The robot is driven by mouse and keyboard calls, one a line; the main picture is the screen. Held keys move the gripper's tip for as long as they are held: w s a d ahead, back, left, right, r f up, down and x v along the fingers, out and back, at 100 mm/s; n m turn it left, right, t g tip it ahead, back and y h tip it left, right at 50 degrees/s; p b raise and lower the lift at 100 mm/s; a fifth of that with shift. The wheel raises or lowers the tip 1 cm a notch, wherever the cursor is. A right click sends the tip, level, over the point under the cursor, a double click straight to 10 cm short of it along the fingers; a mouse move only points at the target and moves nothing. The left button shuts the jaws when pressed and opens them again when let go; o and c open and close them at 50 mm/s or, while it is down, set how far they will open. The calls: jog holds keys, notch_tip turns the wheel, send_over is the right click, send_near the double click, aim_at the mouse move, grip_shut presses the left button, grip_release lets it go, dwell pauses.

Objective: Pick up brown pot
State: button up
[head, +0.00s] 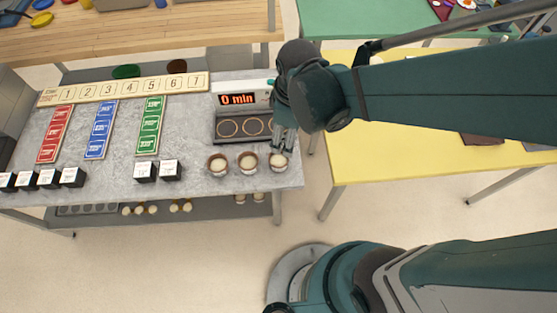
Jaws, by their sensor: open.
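Three small brown pots with pale contents stand in a row along the front right edge of the grey table: a left one (217,165), a middle one (247,162) and a right one (279,161). My gripper (282,143) points down at the right pot, with its fingers open just above or around its back rim. Whether they touch it I cannot tell. A dark brown round thing (177,66) shows behind the grey table, partly hidden by the numbered board.
A device with a "0 min" display (238,99) and round wells stands behind the pots. Black boxes (158,171) and coloured strips (100,130) lie left on the grey table (195,130). A yellow table (400,165) stands to the right.

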aim_at(278, 158)
jog(key=shift+s+a+f+n+g, duration=0.2)
jog(key=shift+a+f+n, duration=0.25)
jog(key=shift+f, duration=0.2)
jog(key=shift+s+a+f+n+g, duration=0.25)
jog(key=shift+a+f+n, duration=0.2)
jog(key=shift+f, duration=0.25)
jog(key=shift+s+a+f+n+g, duration=0.2)
jog(key=shift+a+f+n, duration=0.25)
jog(key=shift+f, duration=0.2)
jog(key=shift+f, duration=0.1)
jog(key=shift+f+b, duration=0.5)
jog(key=shift+f, duration=0.7)
jog(key=shift+f, duration=0.15)
jog(key=shift+s+f+b, duration=0.1)
jog(key=shift+f+b, duration=0.65)
jog(key=shift+f, duration=1.7)
jog(key=shift+c, duration=0.7)
jog(key=c, duration=0.9)
